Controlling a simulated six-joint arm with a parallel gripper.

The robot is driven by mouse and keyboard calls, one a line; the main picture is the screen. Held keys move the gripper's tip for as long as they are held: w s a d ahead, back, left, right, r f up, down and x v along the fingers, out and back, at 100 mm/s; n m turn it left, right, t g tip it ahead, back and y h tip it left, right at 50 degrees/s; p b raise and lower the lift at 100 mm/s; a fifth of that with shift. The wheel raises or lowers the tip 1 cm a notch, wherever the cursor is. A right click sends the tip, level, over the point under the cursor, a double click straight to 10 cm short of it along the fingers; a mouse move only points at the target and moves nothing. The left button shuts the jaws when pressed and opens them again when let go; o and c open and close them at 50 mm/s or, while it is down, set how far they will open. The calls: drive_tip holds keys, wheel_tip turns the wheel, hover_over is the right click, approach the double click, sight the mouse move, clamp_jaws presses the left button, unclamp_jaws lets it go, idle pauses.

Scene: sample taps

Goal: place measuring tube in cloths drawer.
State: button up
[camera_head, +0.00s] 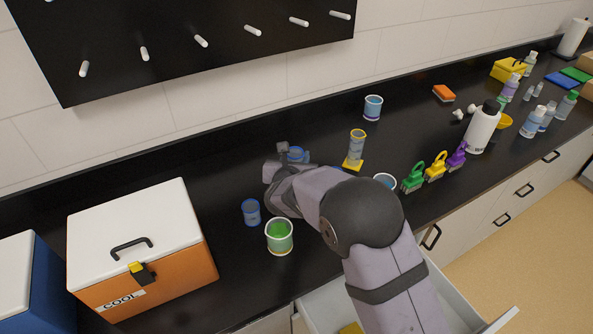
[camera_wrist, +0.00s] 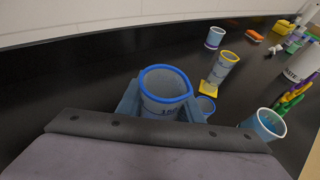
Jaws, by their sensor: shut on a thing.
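My gripper (camera_head: 290,157) is shut on a clear blue-rimmed measuring tube (camera_wrist: 165,92), seen steeply from its rim in the wrist view, with dark marks on its wall. Only its blue rim (camera_head: 296,153) shows in the head view; its lower part is hidden, so I cannot tell whether it touches the counter. A second tube with a yellow rim and yellow base (camera_head: 357,147) stands upright to the right; it also shows in the wrist view (camera_wrist: 224,68). A pulled-out drawer (camera_head: 323,306) below the counter, partly hidden by my arm, holds something yellow (camera_head: 350,328).
A white-rimmed cup (camera_head: 384,180) and several coloured brushes (camera_head: 435,168) stand right. An orange cool box (camera_head: 145,250) is at left. A pegboard (camera_head: 190,35) hangs above the back.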

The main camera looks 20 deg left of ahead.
drive_tip(key=shift+r, duration=1.3)
